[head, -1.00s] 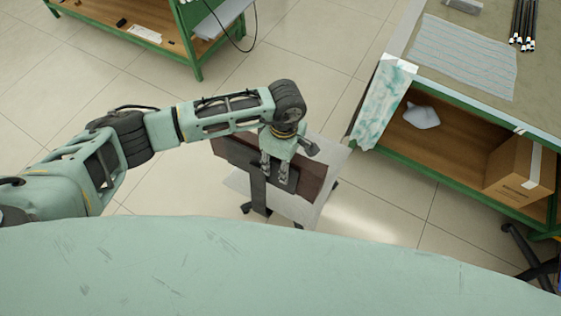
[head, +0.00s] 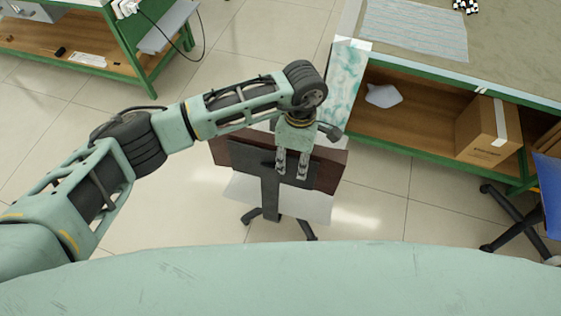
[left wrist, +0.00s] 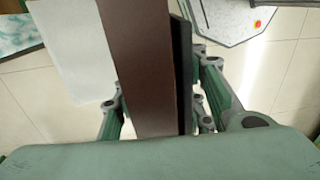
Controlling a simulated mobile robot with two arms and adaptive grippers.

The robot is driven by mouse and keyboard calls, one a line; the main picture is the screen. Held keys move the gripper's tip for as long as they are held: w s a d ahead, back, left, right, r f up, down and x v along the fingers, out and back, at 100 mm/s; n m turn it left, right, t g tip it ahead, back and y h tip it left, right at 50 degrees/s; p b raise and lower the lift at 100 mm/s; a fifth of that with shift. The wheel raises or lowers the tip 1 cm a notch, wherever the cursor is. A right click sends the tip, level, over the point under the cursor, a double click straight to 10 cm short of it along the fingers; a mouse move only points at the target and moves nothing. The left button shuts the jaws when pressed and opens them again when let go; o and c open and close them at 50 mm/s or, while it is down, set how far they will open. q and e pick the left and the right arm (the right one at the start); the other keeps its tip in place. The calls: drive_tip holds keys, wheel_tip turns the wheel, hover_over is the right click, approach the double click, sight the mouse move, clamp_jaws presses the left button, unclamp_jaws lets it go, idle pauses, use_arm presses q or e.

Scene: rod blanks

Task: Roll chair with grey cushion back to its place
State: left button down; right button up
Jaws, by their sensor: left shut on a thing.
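The chair has a dark brown backrest (head: 327,168) on a black upright support (head: 270,195), a pale grey seat cushion (head: 305,206) and a black castor base (head: 252,215). It stands on the tiled floor just beyond my body, its back towards me. My left gripper (head: 292,168) points down and is shut on the top of the backrest. In the left wrist view the backrest (left wrist: 145,60) runs between the fingers, with the pale seat (left wrist: 75,50) to its left. My right gripper is out of view.
A green-framed workbench (head: 410,154) stands at the right, with a cardboard box (head: 488,128) and a white cloth-like thing (head: 383,95) on its lower shelf. A blue chair (head: 548,190) stands at the right edge. Another green bench (head: 135,60) is at the upper left. Floor between the benches is clear.

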use_arm(q)
drive_tip(key=d+b, duration=0.7)
drive_tip(key=d, duration=0.3)
drive_tip(key=shift+w+d, duration=0.2)
drive_tip(key=shift+d, duration=0.1)
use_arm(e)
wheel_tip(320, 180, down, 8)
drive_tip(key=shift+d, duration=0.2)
use_arm(q)
drive_tip(key=shift+a, duration=0.1)
